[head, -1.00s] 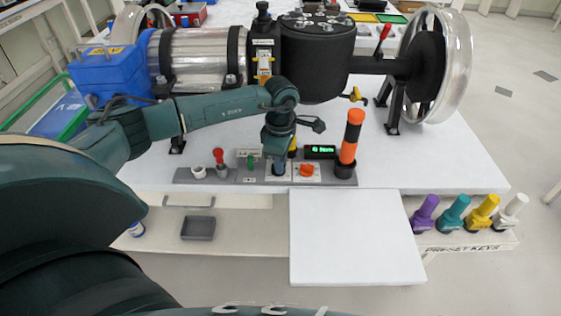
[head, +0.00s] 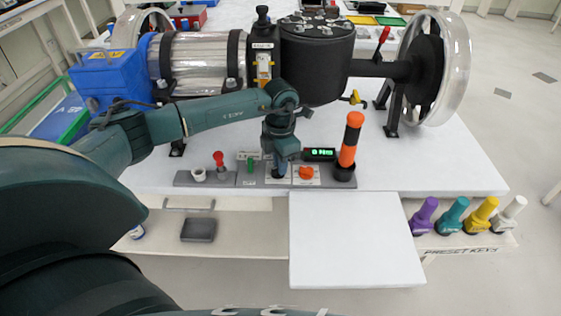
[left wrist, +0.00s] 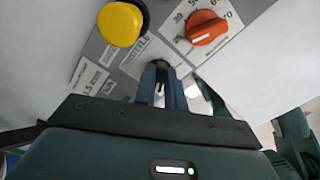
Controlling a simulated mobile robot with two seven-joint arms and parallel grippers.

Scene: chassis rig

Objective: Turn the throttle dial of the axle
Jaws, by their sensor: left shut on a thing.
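The grey control panel (head: 225,180) lies along the front of the white table. My left gripper (head: 279,172) points down onto a white plate on it, beside an orange dial (head: 306,173). In the left wrist view the fingertips (left wrist: 162,72) are shut around a small knob, mostly hidden between them, next to a label reading partly "THROTTLE" (left wrist: 137,52). The orange dial (left wrist: 207,31) with a numbered scale is right of the fingers, apart from them. A small green-lit display (head: 319,154) stands behind the dials; its text is too small to read. My right gripper is not in view.
A yellow button (left wrist: 121,23) is close to the left fingers. An orange-and-black post (head: 350,140) stands at the panel's right end; a red-topped lever (head: 219,160) is at left. The axle rig (head: 317,60) stands behind. Coloured preset keys (head: 452,215) stand at right.

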